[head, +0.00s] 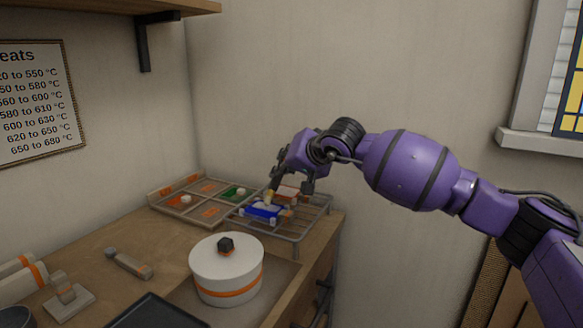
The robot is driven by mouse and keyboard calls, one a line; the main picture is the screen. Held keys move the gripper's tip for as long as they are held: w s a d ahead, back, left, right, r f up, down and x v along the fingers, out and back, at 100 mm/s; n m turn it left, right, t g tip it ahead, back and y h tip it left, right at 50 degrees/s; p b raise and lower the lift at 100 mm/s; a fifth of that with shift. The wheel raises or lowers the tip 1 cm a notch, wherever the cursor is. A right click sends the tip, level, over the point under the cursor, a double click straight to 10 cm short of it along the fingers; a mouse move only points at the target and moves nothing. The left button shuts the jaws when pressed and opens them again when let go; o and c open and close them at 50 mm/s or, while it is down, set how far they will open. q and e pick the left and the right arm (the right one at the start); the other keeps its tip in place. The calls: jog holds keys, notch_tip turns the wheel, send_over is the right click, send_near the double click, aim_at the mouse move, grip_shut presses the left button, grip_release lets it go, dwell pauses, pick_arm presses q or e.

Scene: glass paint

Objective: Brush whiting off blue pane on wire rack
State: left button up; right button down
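The blue pane (262,212) lies on the wire rack (297,237) at the back right of the bench. Pale marks that look like whiting show on its top. My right gripper (288,188) reaches in from the right and points down just above the pane. A small tan piece (268,197), perhaps a brush tip, shows under its left finger, at the pane's far edge. The fingers are small and dark here, so their grip is unclear. My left gripper is out of view.
Left of the rack is a wooden sorting tray (160,192) with coloured squares and a green pane (234,193). A white lidded pot (227,273) stands in front. A grey-handled tool (128,263) and dark tray (158,313) lie nearer. A shelf (110,14) overhangs upper left.

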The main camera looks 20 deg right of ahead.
jog(key=shift+w+a, duration=0.5)
jog(key=shift+w, duration=0.2)
jog(key=shift+w+a, duration=0.5)
jog(key=shift+w, duration=0.15)
jog(key=shift+s+d+f, duration=0.1)
jog(key=shift+s+d, duration=0.5)
jog(key=shift+s, duration=0.2)
jog(key=shift+s+d, duration=0.6)
jog(key=shift+s, duration=0.2)
jog(key=shift+s+d, duration=0.8)
jog(key=shift+s, duration=0.25)
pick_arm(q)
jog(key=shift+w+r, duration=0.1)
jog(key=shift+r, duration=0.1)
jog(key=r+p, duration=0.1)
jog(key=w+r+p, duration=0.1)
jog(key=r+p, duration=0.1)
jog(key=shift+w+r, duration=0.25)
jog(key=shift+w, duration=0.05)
pick_arm(e)
notch_tip(320, 180, up, 5)
jog(key=shift+r, duration=0.15)
